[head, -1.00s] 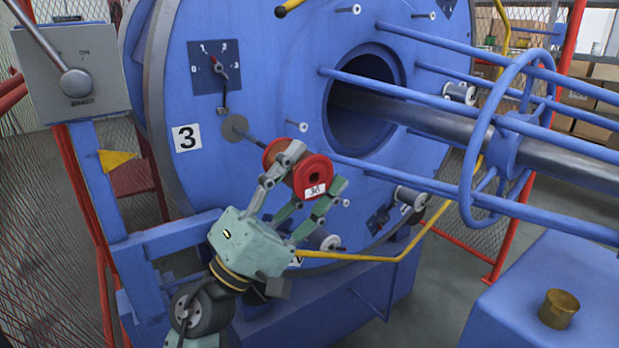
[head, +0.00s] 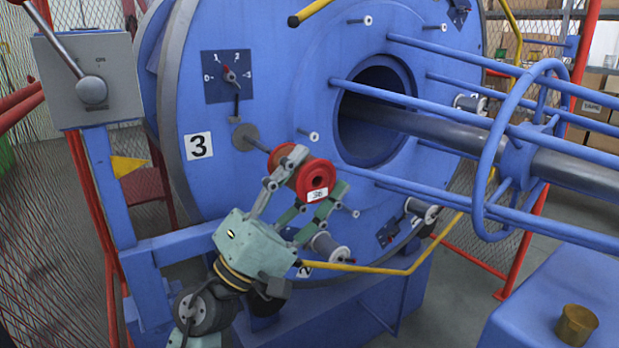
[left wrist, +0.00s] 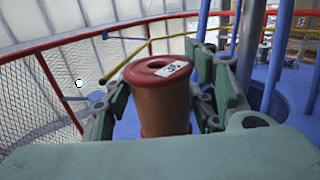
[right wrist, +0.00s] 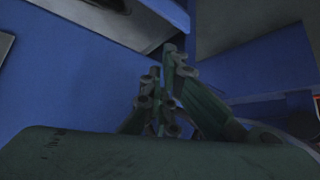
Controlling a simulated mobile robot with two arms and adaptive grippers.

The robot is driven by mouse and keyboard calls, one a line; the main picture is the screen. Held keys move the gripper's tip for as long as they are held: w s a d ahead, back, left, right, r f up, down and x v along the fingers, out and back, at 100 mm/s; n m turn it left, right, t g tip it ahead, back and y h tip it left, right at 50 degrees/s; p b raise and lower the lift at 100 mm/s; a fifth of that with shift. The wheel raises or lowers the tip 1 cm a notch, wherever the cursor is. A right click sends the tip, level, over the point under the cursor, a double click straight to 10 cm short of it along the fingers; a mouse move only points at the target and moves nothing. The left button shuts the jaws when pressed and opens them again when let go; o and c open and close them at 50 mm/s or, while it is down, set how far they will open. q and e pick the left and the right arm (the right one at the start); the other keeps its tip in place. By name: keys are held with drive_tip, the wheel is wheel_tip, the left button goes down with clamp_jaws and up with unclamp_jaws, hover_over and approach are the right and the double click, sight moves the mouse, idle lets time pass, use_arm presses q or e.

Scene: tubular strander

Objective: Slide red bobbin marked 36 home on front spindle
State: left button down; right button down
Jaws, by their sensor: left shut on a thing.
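The red bobbin (head: 313,180) has red flanges, a copper-brown wound body and a white label on its near flange; the label looks like 36. It also shows upright in the left wrist view (left wrist: 163,110). My left gripper (head: 308,182) is shut on it, a finger on each side. The front spindle (head: 258,145) is a thin rod from a grey round plate (head: 245,137) beside the white 3. The bobbin lines up with the rod, and a short bare length shows between plate and far flange. The rod inside the bobbin is hidden. My right gripper (right wrist: 162,75) looks shut and empty.
The big blue disc (head: 230,185) carries other pins and grey bobbins, one (head: 328,248) just below my left gripper. Blue rods (head: 430,100) and a ring (head: 485,150) stand out at right. A lever box (head: 90,80) is at upper left, a yellow bar (head: 400,268) below.

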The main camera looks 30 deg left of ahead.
use_arm(q)
drive_tip(key=shift+r, duration=0.15)
use_arm(e)
drive_tip(key=shift+w+r, duration=0.1)
drive_tip(key=shift+w, duration=0.05)
idle(0.4)
use_arm(q)
drive_tip(key=shift+s, duration=0.1)
use_arm(e)
drive_tip(key=shift+w+a+r+t, duration=0.2)
drive_tip(key=shift+w+r+t, duration=0.1)
drive_tip(key=shift+w, duration=0.15)
use_arm(q)
drive_tip(key=shift+s+d+r+b, duration=0.1)
drive_tip(key=shift+d+b, duration=0.25)
drive_tip(key=shift+b, duration=0.1)
use_arm(e)
drive_tip(key=shift+w+a+f+t+y, duration=0.1)
drive_tip(key=shift+w+a+t+y, duration=0.1)
drive_tip(key=shift+t+y, duration=0.15)
idle(1.4)
use_arm(q)
drive_tip(key=shift+d+m, duration=0.15)
drive_tip(key=shift+m, duration=0.15)
use_arm(e)
drive_tip(key=shift+w+a+t, duration=0.2)
drive_tip(key=shift+t, duration=0.15)
idle(0.5)
